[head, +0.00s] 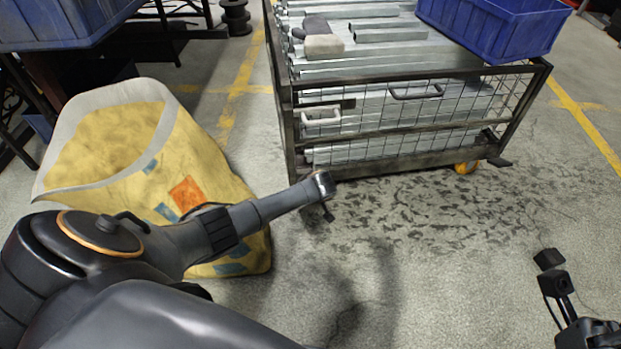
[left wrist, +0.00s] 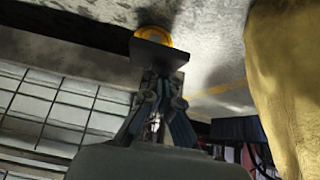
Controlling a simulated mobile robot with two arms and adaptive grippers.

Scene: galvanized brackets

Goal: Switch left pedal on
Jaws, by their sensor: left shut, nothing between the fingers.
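The left pedal (left wrist: 158,54) is a dark flat plate in front of a yellow caster wheel (left wrist: 154,36) in the left wrist view. In the head view my left arm hides this corner of the cart. My left gripper (left wrist: 160,82) is shut and empty, its fingertips close to the pedal's underside or edge; I cannot tell whether they touch. In the head view the left arm's end (head: 319,185) is at the cart's front left corner. My right arm (head: 588,334) shows only at the lower right corner, away from the cart; its fingers are not clear.
The mesh-sided cart (head: 400,140) carries metal profiles and a blue crate (head: 495,28). Its right pedal (head: 500,162) sits by another yellow caster (head: 467,167). A large yellow sack (head: 205,165) stands left, beside my arm. The floor in front of the cart is clear.

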